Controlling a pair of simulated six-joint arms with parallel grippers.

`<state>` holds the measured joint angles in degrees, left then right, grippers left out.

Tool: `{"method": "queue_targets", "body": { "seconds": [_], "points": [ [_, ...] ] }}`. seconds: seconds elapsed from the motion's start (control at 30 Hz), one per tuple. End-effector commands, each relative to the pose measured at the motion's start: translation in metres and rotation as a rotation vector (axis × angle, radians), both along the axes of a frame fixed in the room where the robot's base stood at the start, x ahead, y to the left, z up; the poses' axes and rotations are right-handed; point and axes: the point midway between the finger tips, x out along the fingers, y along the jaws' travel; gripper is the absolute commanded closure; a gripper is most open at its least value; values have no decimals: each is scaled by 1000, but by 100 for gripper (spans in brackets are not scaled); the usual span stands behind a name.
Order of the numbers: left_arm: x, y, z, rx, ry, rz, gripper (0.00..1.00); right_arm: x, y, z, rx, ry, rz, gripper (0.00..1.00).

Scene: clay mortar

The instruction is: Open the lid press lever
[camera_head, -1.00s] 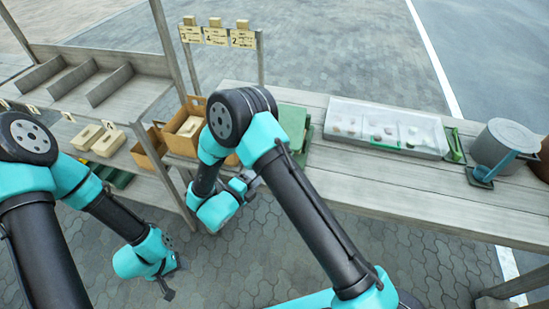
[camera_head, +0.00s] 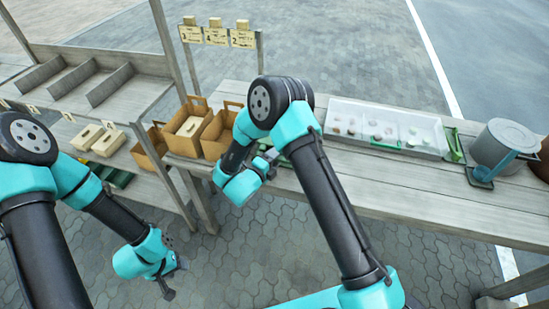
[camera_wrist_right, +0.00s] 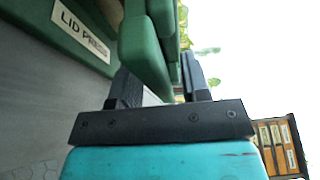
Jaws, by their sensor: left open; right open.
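The lid press is green, with a "LID PRESS" label (camera_wrist_right: 80,30) in the right wrist view. A rounded green bar (camera_wrist_right: 143,45), likely its lever, stands close in front of my right gripper (camera_wrist_right: 160,80), near the left finger. The fingers are open. I cannot tell whether they touch the bar. In the head view my right gripper (camera_head: 268,157) is at the front edge of the table, and my arm hides most of the press. My left gripper (camera_head: 172,286) hangs low at the lower left, open and away from the press.
The table (camera_head: 420,190) carries a clear tray (camera_head: 385,128) of small items and a grey pot (camera_head: 503,145) to the right. Brown boxes (camera_head: 192,128) stand left of my right arm. A shelf (camera_head: 85,80) is at the far left. Paving below is free.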

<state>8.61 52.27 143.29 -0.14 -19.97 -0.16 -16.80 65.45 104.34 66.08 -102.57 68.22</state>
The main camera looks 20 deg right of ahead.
Motion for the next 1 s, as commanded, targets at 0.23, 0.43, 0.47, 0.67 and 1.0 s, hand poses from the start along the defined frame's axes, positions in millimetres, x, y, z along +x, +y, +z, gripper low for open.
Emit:
{"method": "queue_targets", "body": {
  "seconds": [0.23,0.43,0.47,0.67,1.0],
  "points": [
    [0,0,0,0,0,0,51,0,0,0,0,0,0,77],
    [0,0,0,0,0,0,51,0,0,0,0,0,0,96],
    [0,0,0,0,0,0,51,0,0,0,0,0,0,99],
    [0,0,0,0,0,0,51,0,0,0,0,0,0,100],
    [0,0,0,0,0,0,51,1,5,4,7,10,7,100]
  ]
}}
